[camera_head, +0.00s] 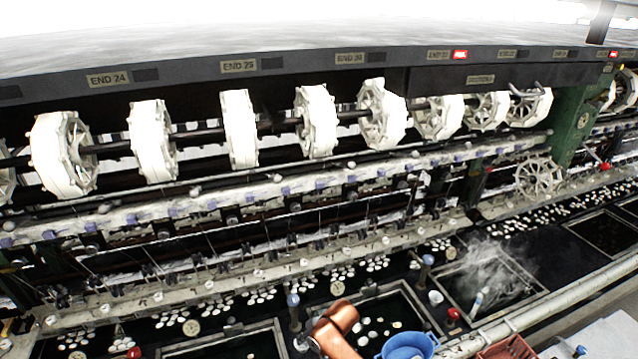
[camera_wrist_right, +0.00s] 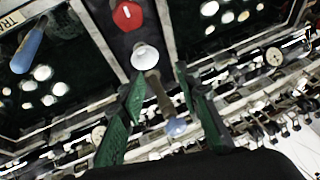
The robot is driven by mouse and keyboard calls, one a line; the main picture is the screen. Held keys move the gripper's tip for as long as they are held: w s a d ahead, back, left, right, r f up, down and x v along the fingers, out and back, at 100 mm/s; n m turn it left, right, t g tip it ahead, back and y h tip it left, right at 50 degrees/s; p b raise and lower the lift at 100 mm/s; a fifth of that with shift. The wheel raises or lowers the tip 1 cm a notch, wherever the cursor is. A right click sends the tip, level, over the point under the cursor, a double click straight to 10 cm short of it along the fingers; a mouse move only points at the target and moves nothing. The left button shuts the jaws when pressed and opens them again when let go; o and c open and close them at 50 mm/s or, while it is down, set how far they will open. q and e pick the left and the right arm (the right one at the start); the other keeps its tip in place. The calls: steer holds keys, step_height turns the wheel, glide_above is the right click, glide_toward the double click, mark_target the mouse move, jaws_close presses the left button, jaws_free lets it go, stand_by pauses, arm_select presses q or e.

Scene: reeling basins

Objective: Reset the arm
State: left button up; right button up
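My right gripper (camera_wrist_right: 158,78) shows in the right wrist view as two green fingers standing apart, open, with nothing held between them. Beyond the gap are a white round cap (camera_wrist_right: 145,56) and a tan post with a pale blue knob (camera_wrist_right: 175,127); I cannot tell how far they are from the fingers. In the head view a copper-coloured link of my arm comes in at the bottom middle, over the basin edge; no gripper fingers show there. My left gripper is in neither view.
A reeling machine with a row of white reels (camera_head: 240,129) spans the head view. Dark water basins (camera_head: 390,318) with white cocoons lie in front. A blue bucket (camera_head: 408,345) and a red crate (camera_head: 509,348) stand close to the arm. A red knob (camera_wrist_right: 127,15) shows in the wrist view.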

steer(key=s+d+f+m+h, duration=0.1)
steer(key=s+d+f, duration=0.3)
steer(key=s+d, duration=0.6)
steer(key=s+d+f+m, duration=0.1)
steer(key=s+d+f, duration=0.3)
steer(key=s+d, duration=0.65)
steer(key=s+d+r+m+h, duration=0.15)
steer(key=s+d+h, duration=0.25)
steer(key=s+d, duration=1.3)
step_height(320, 180, down, 35)
steer(key=n+g+b, duration=0.1)
steer(key=b, duration=0.7)
steer(key=s+f+b, duration=0.3)
steer(key=s+f, duration=0.6)
steer(key=f, duration=0.4)
steer(key=s+f+g+b, duration=0.1)
steer(key=s+f+b, duration=0.3)
steer(key=s+f, duration=0.5)
step_height(320, 180, down, 4)
steer(key=shift+s+f+n+g+y, duration=0.2)
steer(key=shift+s+n+g+y, duration=0.1)
steer(key=shift+n+y, duration=0.1)
steer(key=shift+a, duration=0.1)
